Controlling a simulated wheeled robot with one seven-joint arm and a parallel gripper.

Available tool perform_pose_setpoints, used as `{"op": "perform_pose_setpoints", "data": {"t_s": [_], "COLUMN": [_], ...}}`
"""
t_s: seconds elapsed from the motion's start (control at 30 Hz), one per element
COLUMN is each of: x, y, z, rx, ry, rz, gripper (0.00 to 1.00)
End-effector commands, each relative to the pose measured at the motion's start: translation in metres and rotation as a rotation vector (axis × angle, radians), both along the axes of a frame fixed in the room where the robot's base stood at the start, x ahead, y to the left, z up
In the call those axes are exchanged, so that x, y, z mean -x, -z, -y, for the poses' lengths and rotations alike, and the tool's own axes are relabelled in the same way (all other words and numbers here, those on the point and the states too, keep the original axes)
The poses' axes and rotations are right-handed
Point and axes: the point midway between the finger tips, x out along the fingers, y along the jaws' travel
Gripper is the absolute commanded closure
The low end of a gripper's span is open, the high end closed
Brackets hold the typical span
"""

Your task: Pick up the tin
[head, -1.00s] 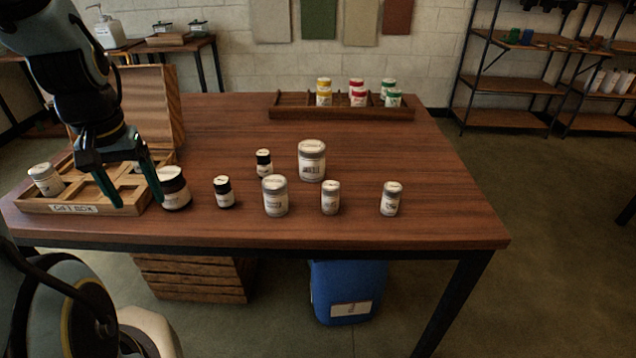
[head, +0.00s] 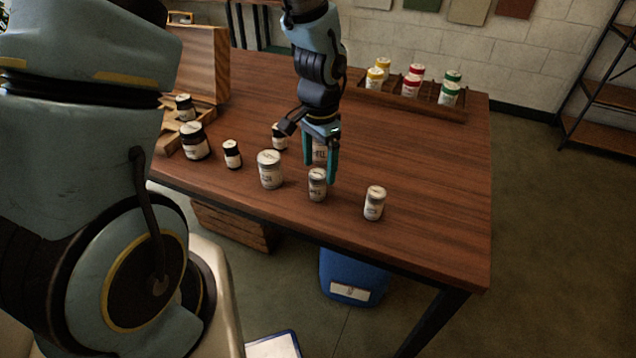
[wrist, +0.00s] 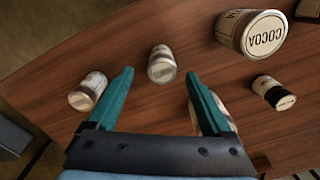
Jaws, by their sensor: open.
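My gripper (head: 320,168) is open and empty, pointing down over the table among the tins. In the wrist view, a small pale tin with a grey lid (wrist: 162,66) shows between and beyond the fingertips, apart from them. The same small tin (head: 317,187) stands upright just in front of the gripper in the head view. A second small tin (head: 375,204) stands to its right.
Dark-capped jars (head: 194,142) and (head: 232,154) stand at left; another small one (head: 279,138) stands beside my gripper. A wooden rack (head: 400,100) with coloured tins is at the back. A wooden box (head: 172,140) is partly hidden by my arm. The table's right side is clear.

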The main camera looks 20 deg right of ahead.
Motion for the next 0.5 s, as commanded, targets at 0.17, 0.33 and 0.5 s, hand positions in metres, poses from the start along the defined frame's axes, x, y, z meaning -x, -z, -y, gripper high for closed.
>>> {"op": "perform_pose_setpoints", "data": {"t_s": [0.17, 0.33, 0.5], "x": [-0.001, -0.002, -0.002], "y": [0.017, 0.039, 0.049], "z": [-0.001, -0.001, 0.000], "rx": [-0.004, -0.002, 0.000], "ry": [0.002, 0.000, 0.000], "rz": [-0.004, -0.004, -0.001], "gripper": [0.16, 0.16, 0.16]}}
